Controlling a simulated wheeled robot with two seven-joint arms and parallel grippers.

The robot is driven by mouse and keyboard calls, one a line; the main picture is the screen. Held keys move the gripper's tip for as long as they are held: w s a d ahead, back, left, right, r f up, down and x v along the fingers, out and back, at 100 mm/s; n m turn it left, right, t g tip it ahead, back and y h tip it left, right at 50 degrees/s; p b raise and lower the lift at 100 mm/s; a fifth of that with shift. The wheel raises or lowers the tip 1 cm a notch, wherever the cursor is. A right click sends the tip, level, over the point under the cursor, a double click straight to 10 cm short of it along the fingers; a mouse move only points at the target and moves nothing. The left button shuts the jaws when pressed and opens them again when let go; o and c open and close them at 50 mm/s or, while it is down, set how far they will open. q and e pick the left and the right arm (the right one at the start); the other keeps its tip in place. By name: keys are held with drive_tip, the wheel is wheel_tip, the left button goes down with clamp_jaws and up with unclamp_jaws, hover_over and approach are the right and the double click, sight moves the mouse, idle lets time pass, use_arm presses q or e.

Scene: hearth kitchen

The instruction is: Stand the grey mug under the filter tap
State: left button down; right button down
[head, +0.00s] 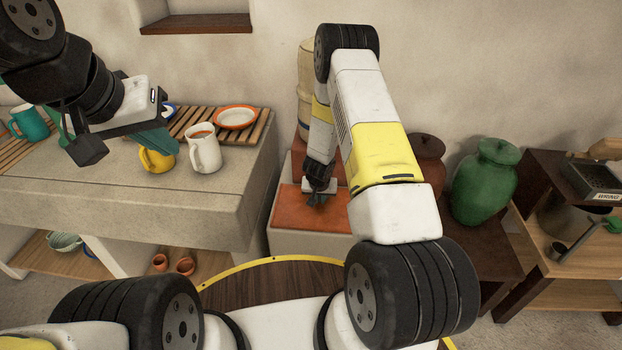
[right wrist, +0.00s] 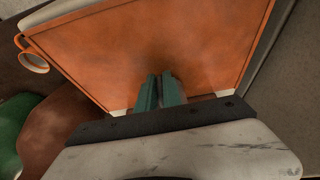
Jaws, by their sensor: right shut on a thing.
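A pale grey-white mug (head: 206,152), the only one near grey, stands upright on the stone counter at left, its inside brownish. The filter looks to be the tan upright vessel (head: 305,82) by the wall; my right arm covers much of it, and I see no tap. My right gripper (head: 318,197) is low over an orange-topped block (head: 290,212), well right of the mug. In the right wrist view its teal fingers (right wrist: 160,92) are close together; whatever they hold is hidden. My left gripper (head: 150,142) is over the counter, beside a yellow mug (head: 157,160); its opening is unclear.
A teal mug (head: 30,123) and an orange-rimmed plate (head: 236,117) are on slatted racks. A green jar (head: 485,182) and a red-brown jar (head: 428,160) stand at right. The right wrist view shows an orange-handled cup (right wrist: 34,63). The counter's front is clear.

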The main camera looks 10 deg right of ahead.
drive_tip(key=shift+f, duration=0.2)
drive_tip(key=c, duration=1.5)
unclamp_jaws()
drive_tip(key=shift+r, duration=0.1)
